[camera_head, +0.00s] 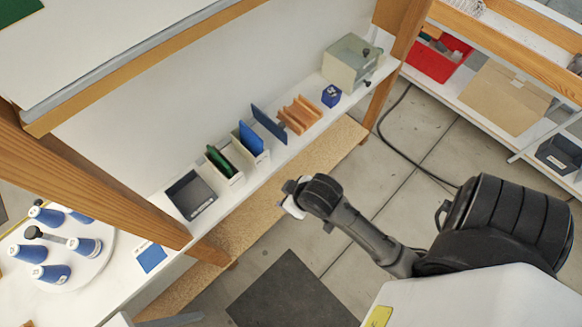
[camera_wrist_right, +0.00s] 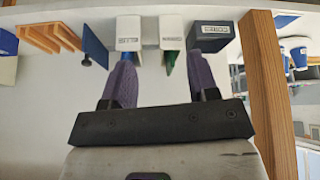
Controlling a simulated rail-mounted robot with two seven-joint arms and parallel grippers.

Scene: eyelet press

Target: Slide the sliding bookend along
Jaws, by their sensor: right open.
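The sliding bookend appears to be the upright blue plate (camera_head: 268,124) on the white shelf, between a white file box and a wooden rack. In the right wrist view the blue plate (camera_wrist_right: 95,47) stands left of my fingers, with a small dark knob at its lower end. My right gripper (camera_head: 292,200) is in front of the shelf, apart from the plate. In the wrist view my right gripper (camera_wrist_right: 164,65) is open, its purple fingers apart and nothing seen held between them. My left gripper is not in view.
Beside the plate stand white file boxes with a blue (camera_head: 254,142) and a green folder (camera_head: 225,167), then a dark bin (camera_head: 190,195). On its other side are the wooden rack (camera_head: 299,115), a blue cube (camera_head: 331,95) and a grey-green box (camera_head: 346,66). A wooden post (camera_wrist_right: 266,95) stands right.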

